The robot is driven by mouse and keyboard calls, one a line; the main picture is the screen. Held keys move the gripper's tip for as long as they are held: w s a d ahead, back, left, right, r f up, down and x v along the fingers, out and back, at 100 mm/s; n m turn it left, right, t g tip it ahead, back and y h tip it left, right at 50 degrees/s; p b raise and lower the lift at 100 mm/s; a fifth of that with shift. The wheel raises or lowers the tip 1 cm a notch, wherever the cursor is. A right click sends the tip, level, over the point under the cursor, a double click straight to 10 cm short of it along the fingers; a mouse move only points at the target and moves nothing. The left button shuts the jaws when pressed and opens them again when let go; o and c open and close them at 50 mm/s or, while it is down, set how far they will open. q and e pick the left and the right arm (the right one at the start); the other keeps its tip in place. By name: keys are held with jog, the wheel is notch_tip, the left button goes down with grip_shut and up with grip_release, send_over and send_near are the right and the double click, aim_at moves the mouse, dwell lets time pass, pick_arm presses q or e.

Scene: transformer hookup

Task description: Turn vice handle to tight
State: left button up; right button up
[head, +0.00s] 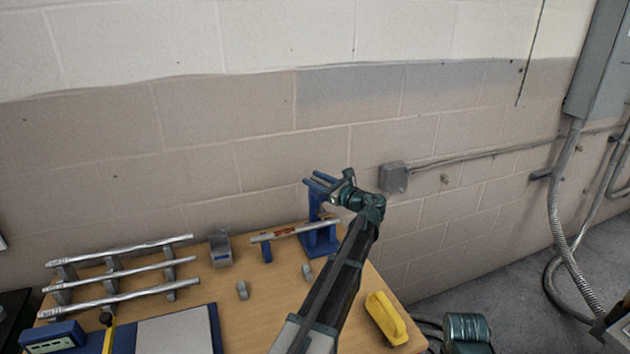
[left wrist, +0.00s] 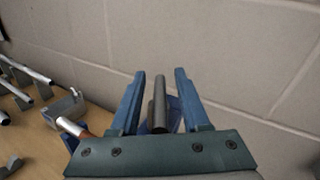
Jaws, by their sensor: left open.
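The blue vice (head: 320,240) stands at the table's back right edge. A silver tube with a brownish section (head: 282,232) lies level at the vice, with a small blue support under it. My left gripper (head: 320,182) is at the top of the vice, its blue fingers pointing left. In the left wrist view the gripper (left wrist: 156,95) is open, with a dark grey bar, apparently the vice handle (left wrist: 159,105), between its fingers. I see a gap on each side of the bar. The vice's lower part is mostly hidden there.
Several silver tubes (head: 120,272) rest on a rack at the left. A grey block (head: 220,250), small grey clips (head: 242,290) and a yellow-handled object (head: 386,317) are on the wooden table. A block wall stands close behind the vice.

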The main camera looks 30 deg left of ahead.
pick_arm(q)
jog(key=shift+a, duration=0.1)
grip_shut()
jog(key=shift+m+t, duration=0.3)
